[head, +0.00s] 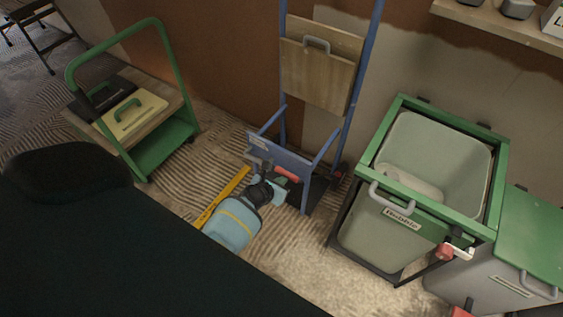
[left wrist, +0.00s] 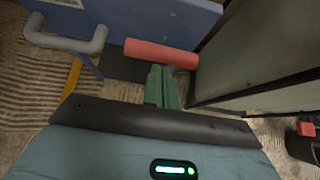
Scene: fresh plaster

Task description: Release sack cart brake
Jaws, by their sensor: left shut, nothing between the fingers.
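The sack cart (head: 293,160) stands upright against the wall in the middle of the head view, with blue uprights and a blue front panel. A red brake lever (head: 287,174) sticks out low at its front; it also shows in the left wrist view (left wrist: 160,53) as a red bar lying across. My left gripper (head: 281,188) is at the lever, coming from the front. In the left wrist view its green fingers (left wrist: 163,88) are shut together and empty, tips right at the lever's lower edge. I cannot tell if they touch. My right gripper is not in view.
A green trolley (head: 175,148) stands left. A grey-green bin (head: 385,240) in a green frame stands close right of the sack cart, with a lidded bin (head: 535,235) beyond. A yellow strip (head: 224,196) lies on the floor left of my gripper. A shelf (head: 490,18) hangs upper right.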

